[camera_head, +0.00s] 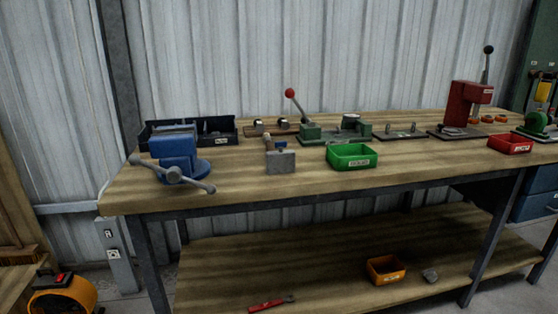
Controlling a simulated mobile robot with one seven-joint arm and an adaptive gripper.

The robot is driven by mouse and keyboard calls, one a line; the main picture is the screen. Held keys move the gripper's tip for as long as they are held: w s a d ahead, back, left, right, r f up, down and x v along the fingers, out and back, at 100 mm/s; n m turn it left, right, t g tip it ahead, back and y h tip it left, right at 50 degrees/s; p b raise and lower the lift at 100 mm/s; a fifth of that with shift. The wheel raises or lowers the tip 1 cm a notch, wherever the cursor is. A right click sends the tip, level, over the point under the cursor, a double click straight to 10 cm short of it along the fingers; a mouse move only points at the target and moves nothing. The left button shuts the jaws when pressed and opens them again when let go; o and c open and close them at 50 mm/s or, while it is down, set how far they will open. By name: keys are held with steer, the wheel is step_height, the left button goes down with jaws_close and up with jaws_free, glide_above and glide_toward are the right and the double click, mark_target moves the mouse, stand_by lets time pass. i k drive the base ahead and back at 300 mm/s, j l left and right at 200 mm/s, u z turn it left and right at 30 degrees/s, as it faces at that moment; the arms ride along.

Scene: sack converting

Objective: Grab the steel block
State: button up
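A grey metal block (281,162), which looks like the steel block, sits near the front edge of the wooden workbench (230,185), left of a green bin. A tool with an upright handle (268,141) stands at or just behind it; I cannot tell whether the two are joined. My gripper is not in view.
A blue vise (175,150) stands left of the block, with a dark tray (222,127) behind it. The green bin (351,157) is to the right. A green tool with a red-knobbed lever (310,132) stands behind. The bench front between vise and block is clear.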

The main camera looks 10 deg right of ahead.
mark_target(281, 162)
steer(key=i+l, duration=0.1)
steer(key=l, duration=0.45)
steer(key=i+l, duration=0.15)
steer(key=l, duration=0.35)
steer(key=i+l, duration=0.1)
steer(key=l, duration=0.45)
steer(key=i+l, duration=0.1)
steer(key=l, duration=0.4)
steer(key=i+u, duration=0.05)
